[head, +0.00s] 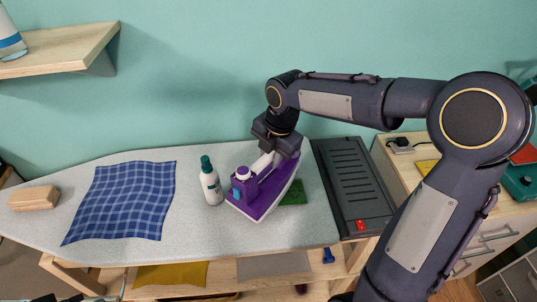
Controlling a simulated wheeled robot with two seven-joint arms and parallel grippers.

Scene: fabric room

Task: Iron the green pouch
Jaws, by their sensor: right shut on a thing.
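My right gripper (274,147) is shut on the handle of a purple and white iron (264,192). The iron is over the right part of the grey ironing board (130,262), its nose toward the upper right. The green pouch (294,194) lies on the board just right of the iron. Only part of the pouch shows; the iron hides the rest. I cannot tell whether the iron's sole touches it. My left gripper is not visible.
A white bottle with a green cap (211,186) stands close left of the iron. A blue checked cloth (124,202) and a wooden block (34,198) lie further left. A dark iron rest (352,180) is at the board's right end. Folded cloths (172,275) lie on the shelf below.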

